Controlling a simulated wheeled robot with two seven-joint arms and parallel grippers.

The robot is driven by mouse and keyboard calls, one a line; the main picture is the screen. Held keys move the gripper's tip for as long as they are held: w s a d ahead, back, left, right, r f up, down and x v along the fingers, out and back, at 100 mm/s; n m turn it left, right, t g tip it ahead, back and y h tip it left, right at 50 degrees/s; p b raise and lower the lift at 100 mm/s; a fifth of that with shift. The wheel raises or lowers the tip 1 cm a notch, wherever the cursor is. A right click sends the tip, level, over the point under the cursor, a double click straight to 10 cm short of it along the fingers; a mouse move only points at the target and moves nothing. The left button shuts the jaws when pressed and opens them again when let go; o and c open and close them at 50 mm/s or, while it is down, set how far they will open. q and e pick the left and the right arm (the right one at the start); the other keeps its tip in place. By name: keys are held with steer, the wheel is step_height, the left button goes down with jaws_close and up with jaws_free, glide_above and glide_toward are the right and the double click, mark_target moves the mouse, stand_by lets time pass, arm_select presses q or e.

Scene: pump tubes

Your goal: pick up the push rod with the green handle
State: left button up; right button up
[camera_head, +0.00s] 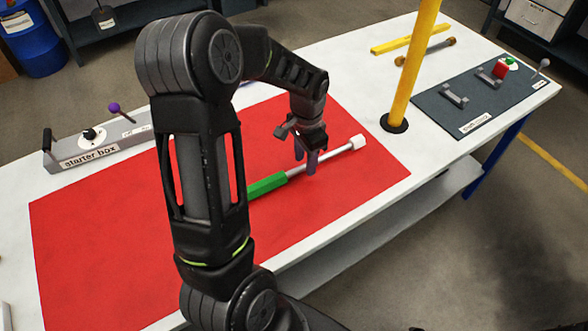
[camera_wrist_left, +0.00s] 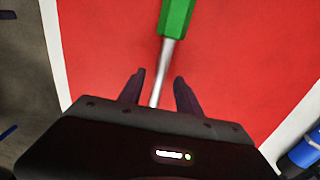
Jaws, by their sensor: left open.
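The push rod lies on the red mat (camera_head: 100,265). Its green handle (camera_head: 267,186) is toward the left, and its metal shaft (camera_head: 335,156) runs up to the right to a white end piece (camera_head: 358,142). My left gripper (camera_head: 306,166) is open at the shaft, a little to the right of the handle. In the left wrist view, the open fingers (camera_wrist_left: 158,92) stand on either side of the shaft (camera_wrist_left: 166,68), and the green handle (camera_wrist_left: 176,17) shows at the top. The right gripper is not in view.
A starter box (camera_head: 90,152) with a purple-knobbed lever stands at the back left. A yellow post (camera_head: 412,65) rises to the right of the mat. Farther right lie a yellow bar (camera_head: 405,38) and a dark panel (camera_head: 465,105) with brackets.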

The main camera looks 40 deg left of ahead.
arm_select(q)
steer(key=shift+f, duration=0.6)
steer(key=shift+c, duration=0.4)
jaws_close()
stand_by(0.9)
